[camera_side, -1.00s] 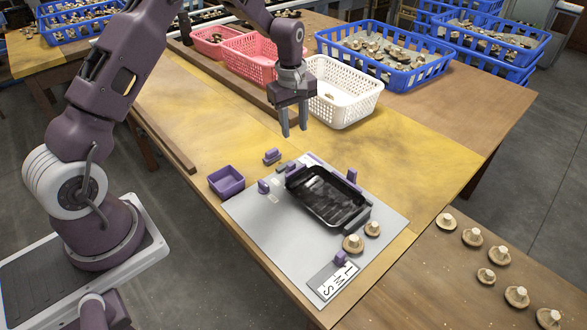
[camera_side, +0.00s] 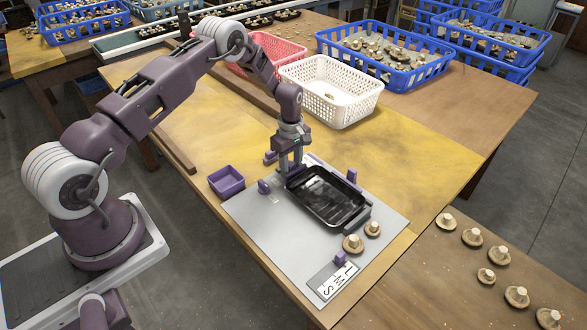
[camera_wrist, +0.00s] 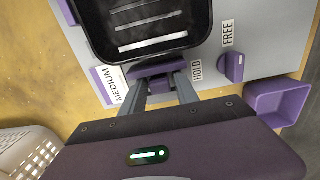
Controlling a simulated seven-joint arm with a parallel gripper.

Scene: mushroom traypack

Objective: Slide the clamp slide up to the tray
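The black tray (camera_side: 328,203) lies flat and empty on the grey plate (camera_side: 262,224); its near part shows at the top of the wrist view (camera_wrist: 148,22). My gripper (camera_side: 291,168) points down at the tray's far-left end. In the wrist view my gripper (camera_wrist: 160,80) has its fingers on either side of the purple clamp slide (camera_wrist: 157,69), right beside the tray rim. I cannot tell whether the fingers press on it or whether the slide touches the tray. The side view mostly hides the slide behind the fingers.
A purple lever (camera_wrist: 232,68) stands by the HOLD and FREE labels. A purple bin (camera_side: 226,181) sits left of the plate. Two mushrooms (camera_side: 353,243) lie at the tray's near end. A white basket (camera_side: 333,92) stands behind the gripper.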

